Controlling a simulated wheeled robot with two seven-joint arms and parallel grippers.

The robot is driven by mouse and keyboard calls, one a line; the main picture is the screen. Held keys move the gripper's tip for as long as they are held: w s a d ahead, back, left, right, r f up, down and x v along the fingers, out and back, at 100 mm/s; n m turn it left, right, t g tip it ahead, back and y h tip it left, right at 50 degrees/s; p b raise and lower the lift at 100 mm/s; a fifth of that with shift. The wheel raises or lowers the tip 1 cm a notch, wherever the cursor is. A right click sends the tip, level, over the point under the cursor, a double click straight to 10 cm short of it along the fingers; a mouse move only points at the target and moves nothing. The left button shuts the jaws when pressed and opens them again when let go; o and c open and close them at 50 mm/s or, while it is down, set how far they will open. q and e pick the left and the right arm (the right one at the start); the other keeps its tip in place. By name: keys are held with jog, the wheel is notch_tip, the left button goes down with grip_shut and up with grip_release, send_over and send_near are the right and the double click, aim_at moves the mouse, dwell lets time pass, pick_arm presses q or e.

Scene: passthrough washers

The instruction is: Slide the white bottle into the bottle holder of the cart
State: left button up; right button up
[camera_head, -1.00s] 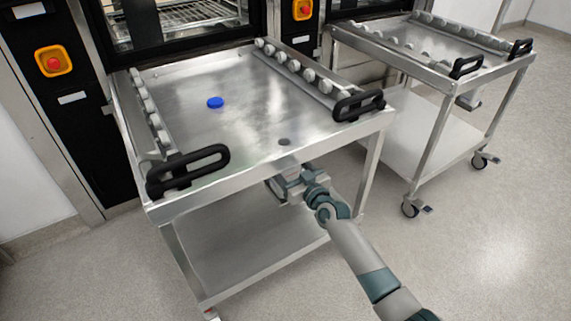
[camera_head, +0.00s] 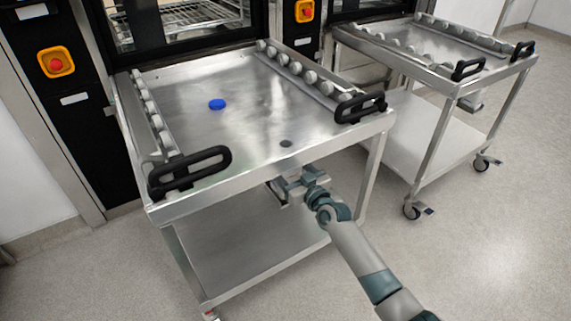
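The near steel cart (camera_head: 240,165) stands in front of the washer. My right gripper (camera_head: 288,188) is just under the front edge of its top, right of the middle. The top's edge partly hides the gripper, and its fingers are too small to read. Pale parts show around the gripper there, but I cannot make out a separate white bottle or tell whether one is held. The near cart's bottle holder cannot be told apart from the gripper. My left gripper is not in view.
A lower shelf (camera_head: 245,235) is below. A second cart (camera_head: 425,55) stands at the right. The front floor is clear.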

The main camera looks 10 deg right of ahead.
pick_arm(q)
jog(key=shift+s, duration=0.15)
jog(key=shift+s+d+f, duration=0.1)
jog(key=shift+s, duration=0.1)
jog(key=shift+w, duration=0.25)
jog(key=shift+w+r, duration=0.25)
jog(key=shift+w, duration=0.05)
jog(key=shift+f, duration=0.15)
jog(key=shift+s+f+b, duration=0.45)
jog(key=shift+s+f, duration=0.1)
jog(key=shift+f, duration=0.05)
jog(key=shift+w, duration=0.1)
